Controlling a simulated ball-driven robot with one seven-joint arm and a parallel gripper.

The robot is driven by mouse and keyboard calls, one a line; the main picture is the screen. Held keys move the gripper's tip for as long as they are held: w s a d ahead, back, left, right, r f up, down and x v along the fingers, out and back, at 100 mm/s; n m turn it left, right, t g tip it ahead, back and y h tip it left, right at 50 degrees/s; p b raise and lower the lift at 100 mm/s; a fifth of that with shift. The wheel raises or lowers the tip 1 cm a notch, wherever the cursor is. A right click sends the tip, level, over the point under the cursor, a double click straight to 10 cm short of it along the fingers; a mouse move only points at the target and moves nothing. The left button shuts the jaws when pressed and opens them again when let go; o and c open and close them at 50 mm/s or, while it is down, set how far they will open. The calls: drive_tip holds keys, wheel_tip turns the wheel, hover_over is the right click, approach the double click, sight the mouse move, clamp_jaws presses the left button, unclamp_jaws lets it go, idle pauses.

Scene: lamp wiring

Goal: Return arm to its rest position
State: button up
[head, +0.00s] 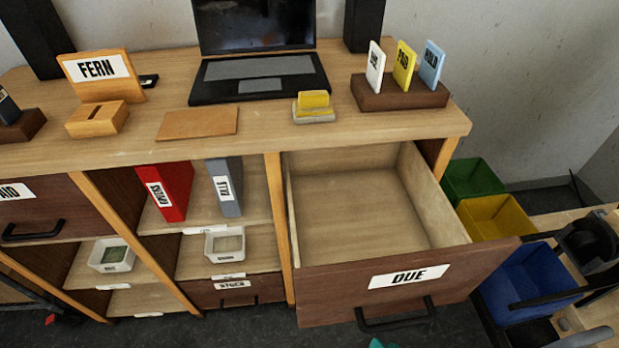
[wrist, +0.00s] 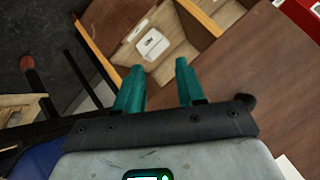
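My gripper (wrist: 157,85) shows in the wrist view with its two teal fingers well apart and nothing held between them. Past the fingers are a brown wooden panel and a shelf compartment with a white bin (wrist: 152,44). In the head view only a small teal tip (head: 381,343) shows at the bottom edge, below the handle of the open drawer. The drawer (head: 410,278) labelled DUE is pulled out and its visible inside is empty. The rest of my gripper is out of the head view.
The desk (head: 350,130) holds a laptop (head: 258,68), a FERN stand (head: 97,80), a yellow sponge-like block (head: 314,100) and a card rack (head: 398,95). Green (head: 470,180), yellow (head: 497,217) and blue (head: 527,285) bins stand at the right. The open drawer juts forward.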

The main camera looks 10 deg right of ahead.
drive_tip(key=s+d+r+n+g+h+p, duration=0.1)
drive_tip(key=s+d+r+n+g+h, duration=0.2)
drive_tip(key=s+d+g, duration=0.5)
drive_tip(key=shift+s+d+r+n+g+p, duration=0.3)
drive_tip(key=shift+s+d+n+g, duration=0.15)
drive_tip(key=shift+n, duration=0.45)
